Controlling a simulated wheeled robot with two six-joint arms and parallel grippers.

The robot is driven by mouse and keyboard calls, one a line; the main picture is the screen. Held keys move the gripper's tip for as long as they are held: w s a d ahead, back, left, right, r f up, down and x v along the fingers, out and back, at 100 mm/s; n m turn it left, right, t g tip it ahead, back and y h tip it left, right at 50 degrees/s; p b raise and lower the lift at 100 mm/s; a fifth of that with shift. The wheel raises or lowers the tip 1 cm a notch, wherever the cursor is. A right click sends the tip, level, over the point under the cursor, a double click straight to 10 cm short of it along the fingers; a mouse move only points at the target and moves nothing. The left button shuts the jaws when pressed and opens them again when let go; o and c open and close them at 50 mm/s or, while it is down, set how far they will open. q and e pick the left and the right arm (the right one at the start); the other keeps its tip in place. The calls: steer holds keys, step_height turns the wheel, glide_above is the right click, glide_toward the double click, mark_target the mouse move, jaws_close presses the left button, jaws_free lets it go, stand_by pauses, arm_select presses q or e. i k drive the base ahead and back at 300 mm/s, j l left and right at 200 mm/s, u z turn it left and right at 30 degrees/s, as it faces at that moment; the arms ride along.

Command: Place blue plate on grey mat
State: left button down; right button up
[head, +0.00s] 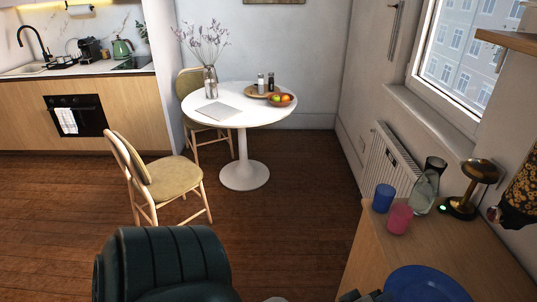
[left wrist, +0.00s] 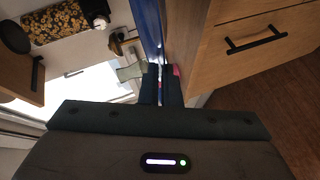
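The blue plate (head: 420,285) is at the bottom right of the head view, partly cut off by the picture's edge, over the wooden cabinet. In the left wrist view the plate (left wrist: 148,25) shows nearly edge-on and its rim runs between the fingers of my left gripper (left wrist: 161,88), with only a narrow gap between them. The gripper appears shut on the rim, with the plate seemingly held above the cabinet top. In the head view only its fingertips (head: 364,296) show beside the plate. The grey mat (head: 217,111) lies flat on the white round table. My right gripper is not in view.
A blue cup (head: 383,198), pink cup (head: 399,218), glass vase and lamp stand on the cabinet (head: 375,260).

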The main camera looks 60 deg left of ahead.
mark_target(214, 112)
steer(key=i+j+u, duration=0.1)
steer(key=j+u, duration=0.25)
steer(key=u, duration=0.15)
steer(key=i+j+u, duration=0.15)
steer(key=j+u, duration=0.3)
steer(key=i+j+u, duration=0.15)
steer(key=u, duration=0.35)
steer(key=i+j+u, duration=0.2)
steer(key=i+j, duration=0.15)
steer(key=i, duration=0.2)
steer(key=i+j+u, duration=0.2)
steer(key=i, duration=0.35)
steer(key=i+j+u, duration=0.2)
steer(key=i, duration=0.35)
steer(key=i+j, duration=0.15)
steer(key=i, duration=0.3)
steer(key=i+j, duration=0.15)
steer(key=i, duration=0.35)
steer(key=i+j, duration=0.15)
steer(key=i, duration=0.3)
